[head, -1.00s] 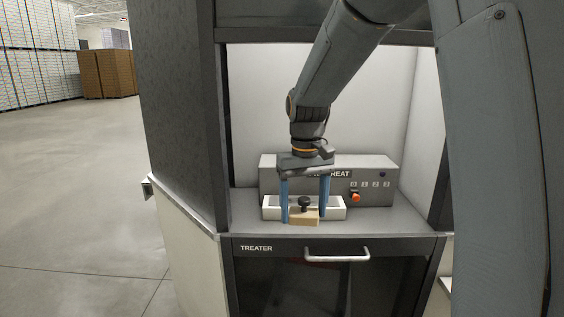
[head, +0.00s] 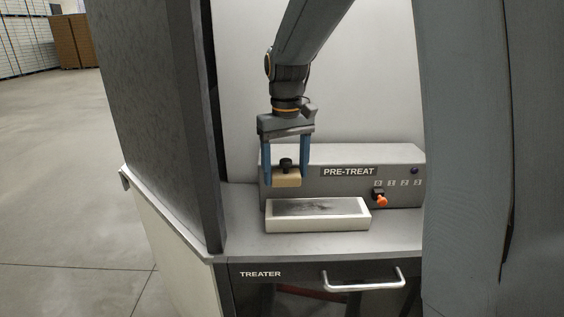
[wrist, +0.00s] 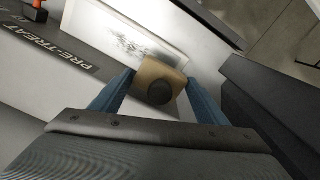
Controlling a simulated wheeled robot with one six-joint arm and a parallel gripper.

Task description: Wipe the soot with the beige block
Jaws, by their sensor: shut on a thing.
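My gripper (head: 287,172) has blue fingers and is shut on the beige block (head: 286,181), which has a black knob on top. It holds the block in the air, above and behind the left end of a white-framed plate (head: 318,222). Dark soot (head: 306,208) is smeared over the plate's grey face. In the wrist view the block (wrist: 151,73) sits between the fingers, and the soot (wrist: 140,43) shows as dark streaks on the plate beyond it.
The grey PRE-TREAT box (head: 340,158) stands right behind the plate, with an orange knob (head: 381,201) at its right. A dark cabinet post (head: 200,120) rises at the left. A drawer handle (head: 363,281) is below the counter.

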